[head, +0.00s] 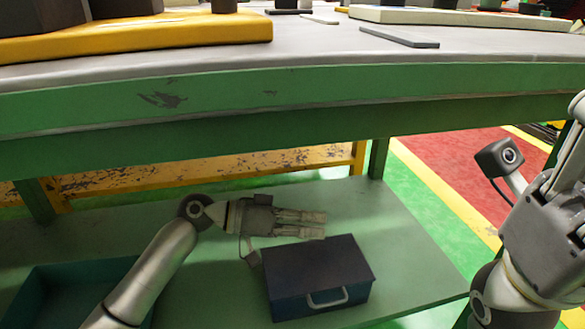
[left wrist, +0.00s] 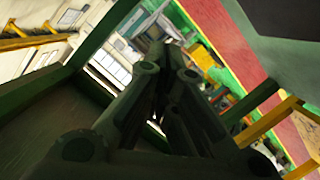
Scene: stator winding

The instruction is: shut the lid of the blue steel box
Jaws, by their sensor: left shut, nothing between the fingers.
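The blue steel box (head: 320,300) stands on the green lower shelf under the workbench in the head view. Its dark lid (head: 315,263) lies down flat over the top, and no gap shows along the front. A light handle sits on its front face. My left gripper (head: 325,224) is shut and empty, just beyond the box's back edge, with its fingers pointing right. In the left wrist view the same gripper (left wrist: 166,55) has its fingers together; the box cannot be made out there. My right gripper (head: 560,215) is partly cut off at the right edge; its fingertips are unclear.
The green lower shelf (head: 405,240) has free room right of the box. A teal open bin (head: 60,290) stands at the left, partly behind my left arm. The workbench edge (head: 290,95) hangs above my left arm. A yellow beam (head: 210,168) runs behind the shelf.

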